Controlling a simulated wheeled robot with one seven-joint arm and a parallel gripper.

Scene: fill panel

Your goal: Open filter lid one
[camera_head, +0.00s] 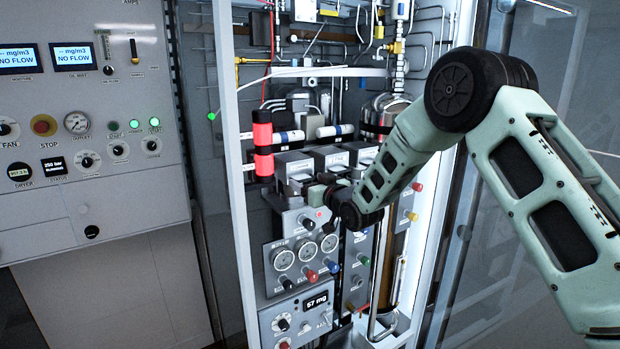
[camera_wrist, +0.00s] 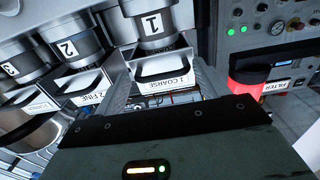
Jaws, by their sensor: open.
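The filter housing marked 1 (camera_wrist: 152,24) is a dark grey cylinder at the top middle of the wrist view. Below it is its pale, tray-shaped lid or cover (camera_wrist: 165,82), labelled "1 COARSE". My gripper (camera_wrist: 163,76) is open, with one grey finger on each side of this labelled part. I cannot tell whether the fingers touch it. In the head view, my gripper (camera_head: 326,194) is just in front of the row of grey filter boxes, near the leftmost one (camera_head: 293,164). My wrist partly hides the boxes' lower fronts.
Filter two (camera_wrist: 72,48), labelled "2 FINE", and a third filter (camera_wrist: 22,62) stand close beside filter one. A red and black cylinder (camera_head: 263,140) stands left of the boxes. Gauges and coloured knobs (camera_head: 297,258) lie below. The cabinet's left frame post (camera_head: 232,180) is close by.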

